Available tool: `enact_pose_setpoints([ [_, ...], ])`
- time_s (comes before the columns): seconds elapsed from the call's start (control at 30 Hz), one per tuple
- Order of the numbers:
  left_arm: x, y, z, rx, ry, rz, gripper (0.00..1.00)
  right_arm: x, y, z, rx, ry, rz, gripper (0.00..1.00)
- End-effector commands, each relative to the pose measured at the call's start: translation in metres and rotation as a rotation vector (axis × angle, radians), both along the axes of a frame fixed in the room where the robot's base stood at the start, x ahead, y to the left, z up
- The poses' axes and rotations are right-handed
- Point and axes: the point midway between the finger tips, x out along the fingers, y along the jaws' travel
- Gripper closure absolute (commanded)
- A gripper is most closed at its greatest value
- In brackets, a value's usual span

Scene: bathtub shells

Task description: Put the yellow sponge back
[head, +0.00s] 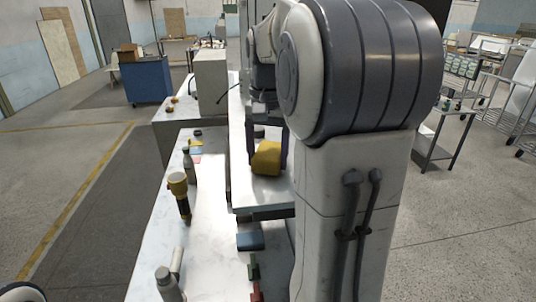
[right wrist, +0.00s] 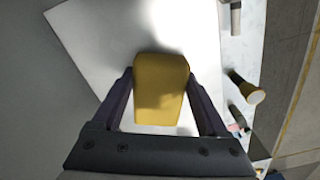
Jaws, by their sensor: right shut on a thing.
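The yellow sponge (head: 267,158) is between the fingers of my right gripper (head: 268,150) in the head view, over a raised white shelf (head: 262,207). In the right wrist view the sponge (right wrist: 160,88) fills the gap between the two dark fingers of the right gripper (right wrist: 160,100), which is shut on it. The white surface (right wrist: 95,45) shows beneath and behind the sponge. I cannot tell whether the sponge touches it. My left gripper is not in view; only a bit of my left arm shows at the lower left corner of the head view.
A pale box (head: 211,82) stands farther back. My right arm hides much of the right side.

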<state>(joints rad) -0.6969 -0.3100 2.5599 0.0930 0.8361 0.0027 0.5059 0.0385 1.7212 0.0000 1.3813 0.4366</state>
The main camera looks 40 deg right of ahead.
Motion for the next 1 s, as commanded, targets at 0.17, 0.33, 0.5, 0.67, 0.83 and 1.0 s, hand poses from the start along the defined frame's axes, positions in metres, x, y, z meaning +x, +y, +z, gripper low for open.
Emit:
enact_pose_setpoints([
  [0.17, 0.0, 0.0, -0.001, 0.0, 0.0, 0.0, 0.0, 0.0, 0.0, -0.002, 0.0, 0.0, 0.0, 0.0],
  [0.33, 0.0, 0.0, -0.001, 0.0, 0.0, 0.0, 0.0, 0.0, 0.0, -0.002, 0.001, 0.001, 0.0, 0.0],
  [0.5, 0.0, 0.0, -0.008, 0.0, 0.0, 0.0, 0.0, 0.0, 0.0, 0.0, -0.001, -0.002, 0.0, 0.0],
  [0.67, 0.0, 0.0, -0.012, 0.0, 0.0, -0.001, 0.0, 0.002, -0.001, 0.028, -0.003, -0.005, 0.0, 0.0],
  [0.83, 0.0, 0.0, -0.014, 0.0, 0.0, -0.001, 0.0, 0.002, -0.004, 0.061, -0.001, -0.003, 0.0, 0.0],
  [1.0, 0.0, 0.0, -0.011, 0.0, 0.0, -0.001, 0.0, 0.002, -0.003, 0.089, -0.001, -0.002, 0.0, 0.0],
])
